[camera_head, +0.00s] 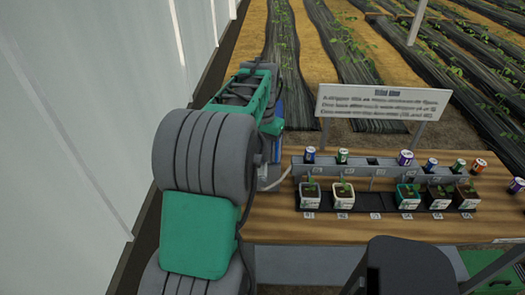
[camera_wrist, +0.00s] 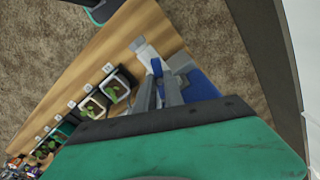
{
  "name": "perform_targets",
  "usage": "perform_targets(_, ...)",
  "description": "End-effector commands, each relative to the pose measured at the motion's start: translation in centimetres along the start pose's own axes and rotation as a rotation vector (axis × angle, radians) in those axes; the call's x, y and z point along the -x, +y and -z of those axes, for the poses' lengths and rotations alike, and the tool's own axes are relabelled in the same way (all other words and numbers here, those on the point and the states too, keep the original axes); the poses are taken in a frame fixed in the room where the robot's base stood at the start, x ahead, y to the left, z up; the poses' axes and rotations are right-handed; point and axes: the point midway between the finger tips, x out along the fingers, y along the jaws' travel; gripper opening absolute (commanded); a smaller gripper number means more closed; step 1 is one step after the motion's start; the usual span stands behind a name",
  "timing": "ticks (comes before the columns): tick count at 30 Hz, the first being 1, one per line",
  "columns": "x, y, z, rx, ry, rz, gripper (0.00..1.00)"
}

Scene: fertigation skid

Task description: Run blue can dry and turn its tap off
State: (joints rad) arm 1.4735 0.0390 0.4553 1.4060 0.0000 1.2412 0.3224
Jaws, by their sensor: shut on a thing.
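In the head view, a small blue can (camera_head: 309,154) stands at the left end of the grey rail, and another blue-looking can (camera_head: 431,165) stands toward its right end. Their taps are too small to make out. My gripper (camera_wrist: 157,72) is at the left end of the bench, beyond the rail. In the wrist view its fingers are close together on a small blue part by a pale grey fitting (camera_wrist: 145,50). A larger blue body (camera_wrist: 200,86) lies just beside the fingers. In the head view my arm hides the fingertips.
The grey rail (camera_head: 375,172) holds several cans above a row of potted seedlings (camera_head: 343,197) on the wooden bench (camera_head: 330,232). An orange can (camera_head: 479,165) sits tilted. A sign (camera_head: 380,102) stands behind. A pale wall (camera_head: 90,130) is close on the left.

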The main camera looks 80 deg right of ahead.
Motion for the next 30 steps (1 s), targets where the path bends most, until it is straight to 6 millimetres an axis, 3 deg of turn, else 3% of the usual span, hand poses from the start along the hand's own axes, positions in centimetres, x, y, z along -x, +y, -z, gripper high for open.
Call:
perform_targets(15,-0.03,0.02,-0.05,0.349,-0.002,0.000,0.00)
perform_targets(30,-0.09,0.02,-0.05,0.412,-0.002,0.000,0.00)
